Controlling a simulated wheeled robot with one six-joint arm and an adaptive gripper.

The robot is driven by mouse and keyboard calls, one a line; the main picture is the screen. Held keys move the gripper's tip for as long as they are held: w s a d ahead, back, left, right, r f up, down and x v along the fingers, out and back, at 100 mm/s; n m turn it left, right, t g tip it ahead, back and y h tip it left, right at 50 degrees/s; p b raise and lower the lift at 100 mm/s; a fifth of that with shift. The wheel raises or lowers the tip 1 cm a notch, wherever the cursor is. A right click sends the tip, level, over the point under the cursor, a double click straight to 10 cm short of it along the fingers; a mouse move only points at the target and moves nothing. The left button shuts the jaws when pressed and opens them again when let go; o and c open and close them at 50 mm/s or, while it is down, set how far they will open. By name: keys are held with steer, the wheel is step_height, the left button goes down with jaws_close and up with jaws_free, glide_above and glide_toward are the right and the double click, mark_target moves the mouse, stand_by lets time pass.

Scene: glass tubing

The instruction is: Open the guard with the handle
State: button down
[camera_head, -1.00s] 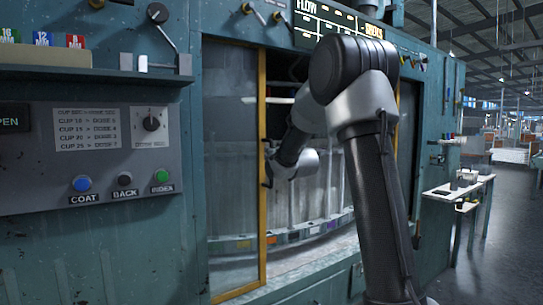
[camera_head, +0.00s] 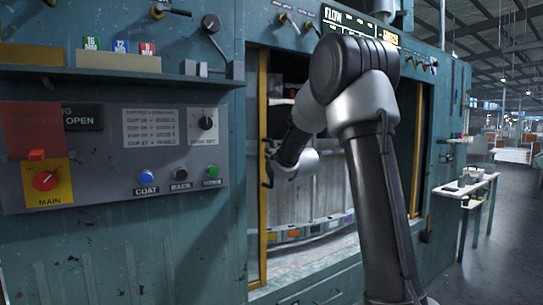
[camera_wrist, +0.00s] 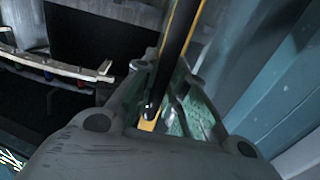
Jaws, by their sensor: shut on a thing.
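The guard is a sliding glass panel with a yellow frame (camera_head: 262,110) on its right edge. It stands close to the left side of the machine's opening, with only a narrow strip of it showing there. My gripper (camera_head: 268,165) is at this yellow edge at about mid-height. In the wrist view my gripper (camera_wrist: 168,75) is shut on the guard's handle, a black bar (camera_wrist: 178,40) running between the fingers. The yellow frame edge (camera_wrist: 196,18) shows right behind the bar. The handle is mostly hidden by my gripper in the head view.
A control panel (camera_head: 103,135) with buttons and a red MAIN switch (camera_head: 46,180) is left of the opening. Inside are grey drums (camera_head: 325,195) and a row of coloured blocks (camera_head: 310,230). A side table (camera_head: 466,187) stands at the right, with open floor beyond.

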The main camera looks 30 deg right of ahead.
steer(key=c, duration=1.5)
jaws_free()
steer(key=shift+o, duration=0.2)
steer(key=s, duration=1.2)
steer(key=shift+a, duration=0.3)
